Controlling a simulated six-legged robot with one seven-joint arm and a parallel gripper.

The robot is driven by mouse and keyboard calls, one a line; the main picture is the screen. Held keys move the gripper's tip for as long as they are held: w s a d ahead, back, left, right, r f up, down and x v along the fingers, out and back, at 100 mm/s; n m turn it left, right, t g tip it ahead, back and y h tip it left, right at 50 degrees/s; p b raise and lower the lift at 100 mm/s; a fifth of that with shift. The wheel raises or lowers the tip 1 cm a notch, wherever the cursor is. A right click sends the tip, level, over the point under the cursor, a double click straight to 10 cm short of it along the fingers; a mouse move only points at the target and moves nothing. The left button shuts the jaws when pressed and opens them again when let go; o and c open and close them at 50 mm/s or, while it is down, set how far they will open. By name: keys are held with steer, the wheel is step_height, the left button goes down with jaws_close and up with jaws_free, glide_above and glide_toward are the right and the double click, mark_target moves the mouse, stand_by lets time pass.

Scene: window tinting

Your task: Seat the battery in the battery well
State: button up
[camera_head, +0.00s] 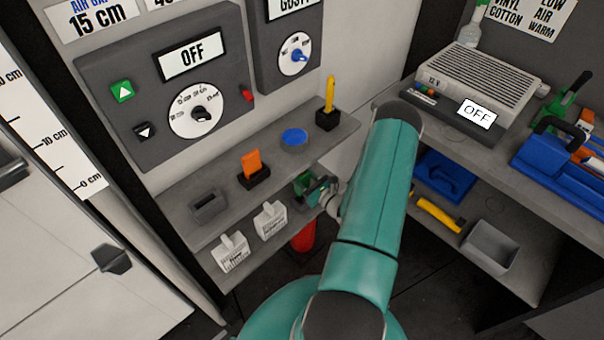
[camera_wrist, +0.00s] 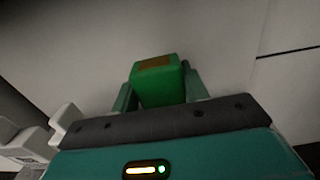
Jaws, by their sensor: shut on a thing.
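A green block with a brown patch on top, which looks like the battery (camera_wrist: 158,82), sits between the two fingers of my gripper (camera_wrist: 157,86) in the wrist view. My gripper is shut on it. In the head view my gripper (camera_head: 314,190) is at the front edge of the grey shelf, partly hidden by my arm, with a bit of the green battery (camera_head: 301,184) showing. A small dark grey open-topped box (camera_head: 207,207) stands at the shelf's left end, apart from my gripper. It may be the battery well; I cannot tell for sure.
The shelf (camera_head: 180,195) also holds an orange tool in a black holder (camera_head: 252,172), a blue disc (camera_head: 294,137) and a yellow tool in a black holder (camera_head: 327,112). Two white pieces (camera_head: 270,220) stand on a lower ledge. A red object (camera_head: 304,237) is below my gripper.

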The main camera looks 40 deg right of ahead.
mark_target(306, 186)
steer(key=shift+w+f, duration=0.1)
steer(key=shift+f, duration=1.5)
steer(key=shift+f, duration=2.8)
steer(key=o, duration=1.4)
steer(key=shift+c, duration=0.2)
steer(key=s, duration=1.3)
steer(key=shift+s+d, duration=0.2)
steer(key=shift+s, duration=0.2)
steer(key=shift+s, duration=0.1)
